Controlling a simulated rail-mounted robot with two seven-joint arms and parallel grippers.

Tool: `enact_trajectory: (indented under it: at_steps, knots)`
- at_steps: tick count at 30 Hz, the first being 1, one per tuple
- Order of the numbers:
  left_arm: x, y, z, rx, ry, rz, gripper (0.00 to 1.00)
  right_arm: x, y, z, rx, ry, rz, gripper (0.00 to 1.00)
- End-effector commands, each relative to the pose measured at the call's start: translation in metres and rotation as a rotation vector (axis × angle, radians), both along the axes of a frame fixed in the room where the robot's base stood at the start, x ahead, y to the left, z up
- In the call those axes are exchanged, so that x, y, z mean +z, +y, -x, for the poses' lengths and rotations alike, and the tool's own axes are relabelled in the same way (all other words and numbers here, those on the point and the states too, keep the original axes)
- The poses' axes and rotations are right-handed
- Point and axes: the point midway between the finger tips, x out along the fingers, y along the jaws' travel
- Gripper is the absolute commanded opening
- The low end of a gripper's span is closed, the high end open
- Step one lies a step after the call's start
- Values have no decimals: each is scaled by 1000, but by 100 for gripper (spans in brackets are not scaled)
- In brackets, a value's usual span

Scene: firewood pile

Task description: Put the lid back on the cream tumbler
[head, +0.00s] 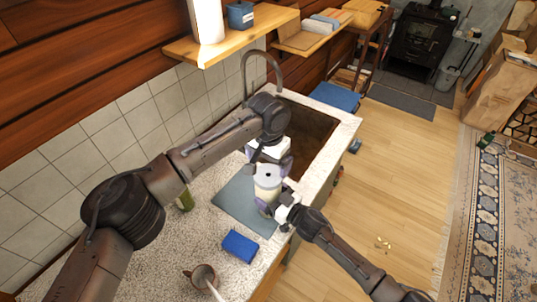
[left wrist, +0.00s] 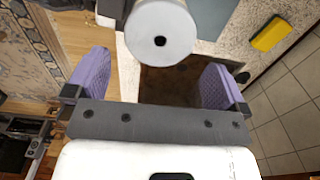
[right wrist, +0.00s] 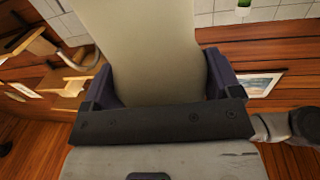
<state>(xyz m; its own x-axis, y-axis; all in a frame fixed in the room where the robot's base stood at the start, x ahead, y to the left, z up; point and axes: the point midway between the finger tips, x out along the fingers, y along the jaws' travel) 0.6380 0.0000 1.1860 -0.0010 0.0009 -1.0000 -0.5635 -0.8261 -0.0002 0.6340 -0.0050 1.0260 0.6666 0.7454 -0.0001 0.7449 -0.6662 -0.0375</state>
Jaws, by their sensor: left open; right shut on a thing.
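The cream tumbler (head: 268,194) is upright over the counter's mat. My right gripper (head: 272,208) is shut on its body; in the right wrist view the tumbler (right wrist: 145,45) fills the space between the fingers. A pale round lid (head: 267,173) with a dark centre hole is on the tumbler's top; I cannot tell whether it is fully seated. My left gripper (head: 269,160) is open and empty just behind the tumbler's top. In the left wrist view the lid (left wrist: 160,35) lies beyond the fingertips, apart from both fingers.
A blue-grey mat (head: 232,200) lies under the tumbler. A sink (head: 310,128) with a tall tap (head: 262,56) is behind. A yellow sponge (left wrist: 270,34) shows near the tiles.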

Motion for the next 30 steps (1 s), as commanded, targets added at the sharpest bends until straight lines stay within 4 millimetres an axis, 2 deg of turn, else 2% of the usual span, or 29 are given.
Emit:
enact_trajectory:
  at_steps: [6, 12, 26, 30]
  knots:
    - [-30, 0, 0, 0, 2, -1, 100, -1, 0, 0, 0, 1, 0, 18]
    - [-48, 0, 0, 0, 0, 0, 100, -1, 0, 0, 0, 1, 0, 18]
    - [-56, 0, 0, -1, 0, 0, 100, -1, 0, 0, 0, 1, 0, 18]
    - [-56, 0, 0, -1, 0, 0, 88, -1, 0, 0, -1, 1, 0, 18]
